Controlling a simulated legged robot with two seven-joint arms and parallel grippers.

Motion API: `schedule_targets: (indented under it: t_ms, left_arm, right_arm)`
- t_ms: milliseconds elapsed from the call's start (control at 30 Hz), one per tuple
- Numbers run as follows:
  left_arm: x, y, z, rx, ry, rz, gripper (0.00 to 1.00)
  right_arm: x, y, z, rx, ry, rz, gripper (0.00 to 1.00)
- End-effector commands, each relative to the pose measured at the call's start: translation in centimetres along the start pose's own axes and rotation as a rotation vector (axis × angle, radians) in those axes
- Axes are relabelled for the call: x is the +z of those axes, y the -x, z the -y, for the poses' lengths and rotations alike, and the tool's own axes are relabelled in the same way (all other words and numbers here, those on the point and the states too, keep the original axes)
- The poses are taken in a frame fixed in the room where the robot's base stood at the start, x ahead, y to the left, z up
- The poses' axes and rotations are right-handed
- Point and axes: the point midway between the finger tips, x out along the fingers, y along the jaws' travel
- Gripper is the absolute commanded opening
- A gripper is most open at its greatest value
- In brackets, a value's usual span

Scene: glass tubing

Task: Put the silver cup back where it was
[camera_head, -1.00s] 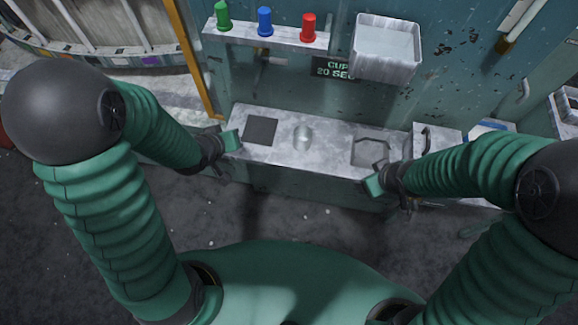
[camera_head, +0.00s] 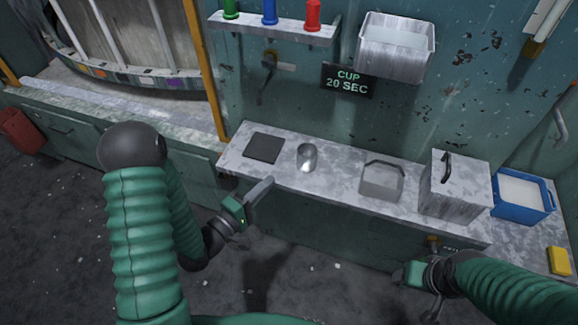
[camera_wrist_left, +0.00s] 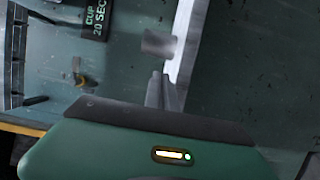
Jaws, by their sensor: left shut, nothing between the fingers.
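The silver cup (camera_head: 307,157) stands on the grey metal counter (camera_head: 335,177), to the right of a dark square pad (camera_head: 264,147) and apart from it. My left gripper (camera_head: 268,184) is in front of the counter's near edge, left of and nearer than the cup. Its fingers are together and empty. In the left wrist view the shut fingers (camera_wrist_left: 164,90) point at a blurred grey shape (camera_wrist_left: 159,43); I cannot tell what it is. My right gripper (camera_head: 408,274) is low at the right, in front of the counter; its fingers are not clear.
Right of the cup are a square opening with a raised rim (camera_head: 381,180), a metal box with a handle (camera_head: 455,185), a blue tub (camera_head: 523,198) and a yellow block (camera_head: 558,261). A wall sign (camera_head: 348,81) reads "CUP 20 SEC". A metal bin (camera_head: 395,48) hangs above.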

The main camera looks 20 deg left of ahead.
Motion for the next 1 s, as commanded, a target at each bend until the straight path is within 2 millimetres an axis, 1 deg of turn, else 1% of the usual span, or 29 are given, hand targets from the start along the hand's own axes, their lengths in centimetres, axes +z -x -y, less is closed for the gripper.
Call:
schedule_targets:
  t_ms: [67, 167, 400, 500, 600, 733, 1000]
  left_arm:
    - [-0.2, -0.4, -0.1, 0.005, 0.002, 0.002, 0.00]
    - [-0.3, -1.7, -0.2, 0.008, 0.002, 0.003, 0.00]
    - [-0.5, -6.6, -0.1, 0.006, 0.002, 0.003, 0.00]
    - [-0.3, -8.3, -0.1, 0.004, 0.000, 0.002, 0.00]
    - [-0.1, -9.4, -0.1, 0.004, -0.001, 0.002, 0.00]
    - [-0.1, -9.8, -0.1, 0.002, 0.000, 0.000, 0.00]
    - [-0.4, -9.7, 0.0, 0.003, 0.003, 0.000, 0.00]
  right_arm:
    - [0.0, 0.1, 0.2, 0.002, 0.001, 0.000, 0.67]
    - [0.1, 0.4, 0.4, 0.004, 0.003, -0.001, 0.67]
    - [-0.1, 0.5, 0.5, 0.005, 0.005, -0.001, 0.67]
    - [-0.1, 0.5, 0.3, 0.004, 0.004, 0.000, 0.67]
    - [-0.2, 0.5, 0.3, 0.004, 0.003, -0.001, 0.67]
    - [-0.2, 0.5, 0.3, 0.004, 0.003, -0.001, 0.67]
    - [-0.1, 0.5, 0.3, 0.004, 0.003, -0.001, 0.67]
